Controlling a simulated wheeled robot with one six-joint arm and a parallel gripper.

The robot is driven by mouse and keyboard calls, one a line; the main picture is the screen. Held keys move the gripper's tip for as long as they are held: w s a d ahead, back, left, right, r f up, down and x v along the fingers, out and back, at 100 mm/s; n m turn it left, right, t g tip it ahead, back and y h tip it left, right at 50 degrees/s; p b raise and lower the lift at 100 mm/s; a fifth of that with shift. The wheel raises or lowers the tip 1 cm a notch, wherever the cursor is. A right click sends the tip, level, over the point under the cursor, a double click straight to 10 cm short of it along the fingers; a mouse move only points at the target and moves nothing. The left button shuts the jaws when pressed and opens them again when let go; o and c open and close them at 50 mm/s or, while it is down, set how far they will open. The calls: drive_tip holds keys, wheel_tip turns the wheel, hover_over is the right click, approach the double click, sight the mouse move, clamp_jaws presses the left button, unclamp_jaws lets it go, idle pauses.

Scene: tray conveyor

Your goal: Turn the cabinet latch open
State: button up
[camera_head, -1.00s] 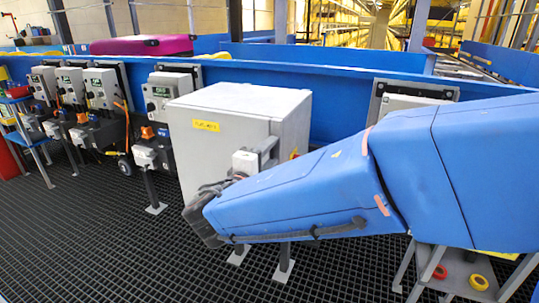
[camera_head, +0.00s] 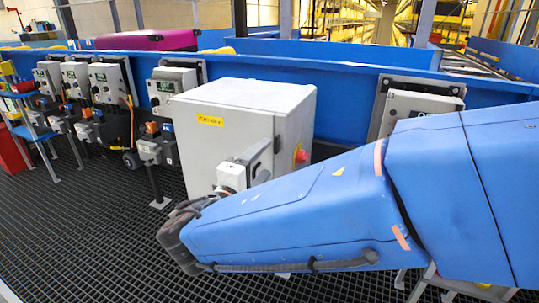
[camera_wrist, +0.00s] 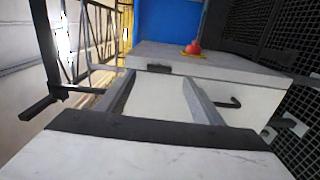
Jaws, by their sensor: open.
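The cabinet (camera_head: 285,105) is a light grey box with a yellow label on its front face. In the wrist view its front face (camera_wrist: 160,100) shows between and beyond the fingers of my gripper (camera_wrist: 158,78). My gripper is open, with nothing between its fingers. A dark bent handle (camera_wrist: 230,103), which looks like the latch, stands out from the front face to the right of the right finger, apart from it. In the head view my gripper (camera_head: 262,160) is in front of the cabinet's right part, and my arm and gripper hide the latch.
A red knob on a yellow base (camera_head: 301,156) sits on the cabinet's right side; it also shows in the wrist view (camera_wrist: 193,47). A blue conveyor rail (camera_head: 345,110) runs behind. Grey control boxes (camera_head: 172,90) stand at left. Dark grating floor is open at front left.

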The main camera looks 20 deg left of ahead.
drive_tip(key=s, duration=1)
drive_tip(key=shift+s+a, duration=0.2)
drive_tip(key=shift+a, duration=0.2)
